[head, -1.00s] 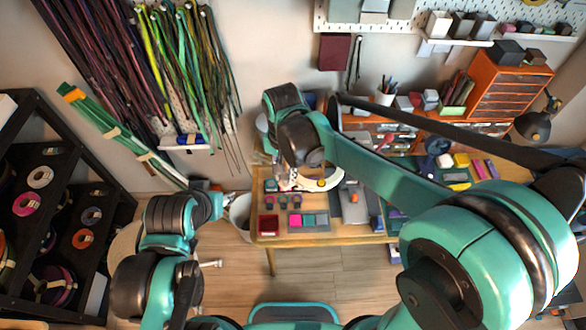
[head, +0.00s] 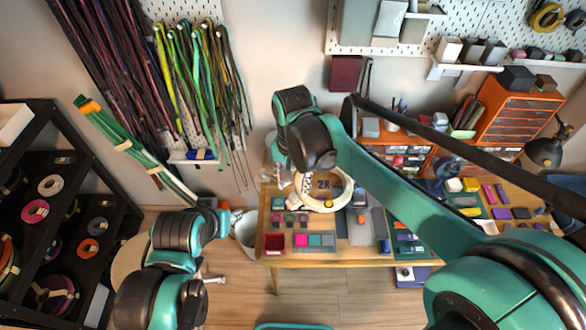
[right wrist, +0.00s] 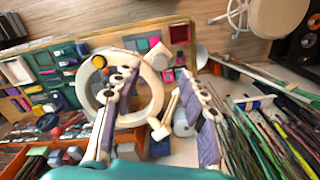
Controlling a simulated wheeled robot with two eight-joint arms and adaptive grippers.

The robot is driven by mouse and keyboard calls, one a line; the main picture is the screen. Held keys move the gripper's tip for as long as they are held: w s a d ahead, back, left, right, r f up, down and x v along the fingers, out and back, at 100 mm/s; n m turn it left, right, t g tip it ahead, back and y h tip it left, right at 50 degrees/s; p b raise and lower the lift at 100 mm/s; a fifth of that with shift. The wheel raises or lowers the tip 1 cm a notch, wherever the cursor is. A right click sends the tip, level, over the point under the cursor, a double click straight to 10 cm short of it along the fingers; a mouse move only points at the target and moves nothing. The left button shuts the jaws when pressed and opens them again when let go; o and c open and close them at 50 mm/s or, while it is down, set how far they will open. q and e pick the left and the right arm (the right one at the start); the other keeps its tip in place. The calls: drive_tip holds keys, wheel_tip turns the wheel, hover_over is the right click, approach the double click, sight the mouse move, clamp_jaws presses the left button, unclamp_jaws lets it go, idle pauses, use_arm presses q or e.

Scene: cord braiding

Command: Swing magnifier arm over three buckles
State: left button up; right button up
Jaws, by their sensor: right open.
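The magnifier, a cream ring (head: 348,194) with "2X" showing through its lens, stands over the desk. It shows large in the right wrist view (right wrist: 154,108). Three small buckles (head: 290,217) lie in a row on the desk, in front and left of the ring, outside its outline. My right gripper (head: 288,180) is at the ring's left side. In the right wrist view its two fingers (right wrist: 157,88) are spread apart, one overlapping the ring in the picture; I cannot tell if it touches. My left arm is low at left; its fingers are not clear.
A red tray (head: 274,243) and a swatch board (head: 314,240) lie at the desk's front edge. A white bin (head: 246,232) stands left of the desk. Orange drawers (head: 497,112) stand at the back right. Cords hang on the wall; a spool rack (head: 62,152) is at left.

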wheel_tip(320, 180, up, 8)
drive_tip(key=shift+f, duration=0.15)
idle(0.5)
drive_tip(key=s+d+f+n+t, duration=0.2)
drive_tip(key=s+d+f+t, duration=0.25)
drive_tip(key=d, duration=0.55)
drive_tip(key=s+d+f+n+t, duration=0.25)
drive_tip(key=s+d+f, duration=0.2)
drive_tip(key=d, duration=0.55)
wheel_tip(320, 180, down, 20)
drive_tip(key=b, duration=2)
drive_tip(key=shift+s+b, duration=0.2)
drive_tip(key=shift+b, duration=0.15)
drive_tip(key=shift+a+r+m, duration=0.1)
drive_tip(key=shift+m, duration=0.15)
